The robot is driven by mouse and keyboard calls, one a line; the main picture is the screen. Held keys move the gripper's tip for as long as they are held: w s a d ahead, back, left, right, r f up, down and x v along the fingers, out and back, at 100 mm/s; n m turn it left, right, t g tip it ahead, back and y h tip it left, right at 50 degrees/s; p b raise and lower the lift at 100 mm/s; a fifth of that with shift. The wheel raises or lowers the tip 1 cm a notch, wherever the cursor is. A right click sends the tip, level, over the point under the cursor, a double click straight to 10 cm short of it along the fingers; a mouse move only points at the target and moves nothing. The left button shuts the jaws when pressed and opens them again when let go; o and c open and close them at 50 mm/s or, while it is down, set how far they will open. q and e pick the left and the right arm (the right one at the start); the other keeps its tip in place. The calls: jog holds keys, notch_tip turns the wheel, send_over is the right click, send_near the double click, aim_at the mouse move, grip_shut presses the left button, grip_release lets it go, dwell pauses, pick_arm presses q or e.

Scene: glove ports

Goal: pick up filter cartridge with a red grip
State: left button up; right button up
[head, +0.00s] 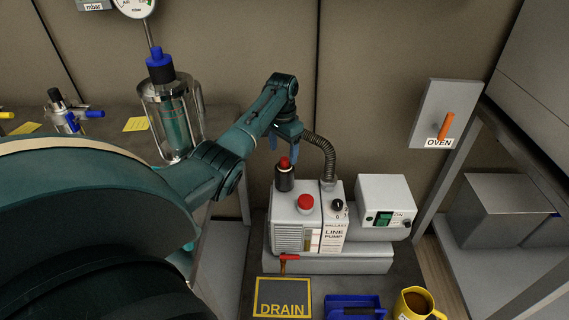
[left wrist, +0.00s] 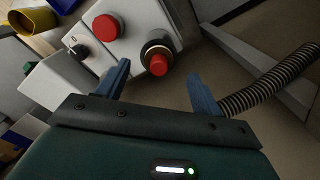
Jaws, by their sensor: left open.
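The filter cartridge with a red grip (head: 284,174) is a dark upright cylinder with a red knob on top, standing at the back left of the line pump (head: 310,222). In the left wrist view the cartridge (left wrist: 157,56) shows its red knob between and just beyond the fingertips. My left gripper (head: 284,146) is open and empty, above the cartridge with its fingers pointing down. In the left wrist view my left gripper (left wrist: 158,78) has one finger to each side of the knob, apart from it. My right gripper is not in view.
A ribbed hose (head: 325,150) rises from the pump close to the right of my gripper. A red button (head: 306,203) sits in front of the cartridge. A yellow mug (head: 414,304), a blue tray (head: 353,308) and a DRAIN frame (head: 283,297) lie at the front.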

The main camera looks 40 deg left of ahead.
aim_at(284, 159)
pick_arm(q)
jog(key=f, duration=0.1)
jog(key=f+b, duration=0.1)
jog(key=f, duration=0.2)
jog(key=shift+w+f, duration=0.1)
jog(key=shift+w, duration=0.15)
jog(key=shift+f, duration=0.15)
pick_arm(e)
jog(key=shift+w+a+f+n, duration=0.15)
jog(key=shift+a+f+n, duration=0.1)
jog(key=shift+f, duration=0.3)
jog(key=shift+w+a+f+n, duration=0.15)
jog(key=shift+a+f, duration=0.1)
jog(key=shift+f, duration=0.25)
pick_arm(q)
jog(key=shift+c, duration=0.2)
jog(key=c, duration=1.3)
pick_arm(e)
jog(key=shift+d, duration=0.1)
